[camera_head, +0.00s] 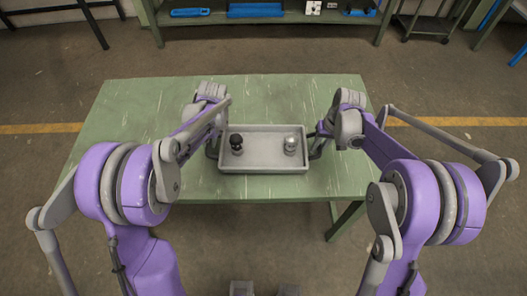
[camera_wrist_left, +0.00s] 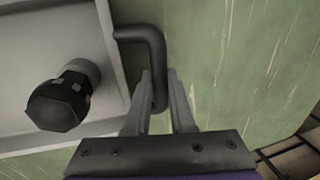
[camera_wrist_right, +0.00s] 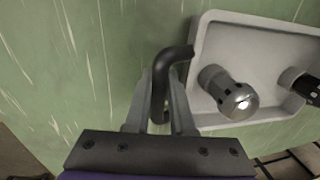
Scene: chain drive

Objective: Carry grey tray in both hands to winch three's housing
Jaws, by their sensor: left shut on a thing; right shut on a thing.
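The grey tray (camera_head: 264,165) is at the near edge of the green table in the head view, between my two grippers. It holds a black-topped fitting (camera_head: 236,143) on the left and a silver fitting (camera_head: 291,145) on the right. My left gripper (camera_wrist_left: 160,95) is shut on the tray's dark left handle (camera_wrist_left: 150,38). My right gripper (camera_wrist_right: 163,95) is shut on the dark right handle (camera_wrist_right: 176,56). The tray looks level. Whether it touches the table or hangs just above it, I cannot tell. No winch housing is recognisable in view.
The green table (camera_head: 130,110) is otherwise bare, with free room behind and beside the tray. A green shelf at the back holds blue items (camera_head: 255,10). A grey cart (camera_head: 425,25) stands at the back right. A yellow line (camera_head: 40,128) crosses the floor.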

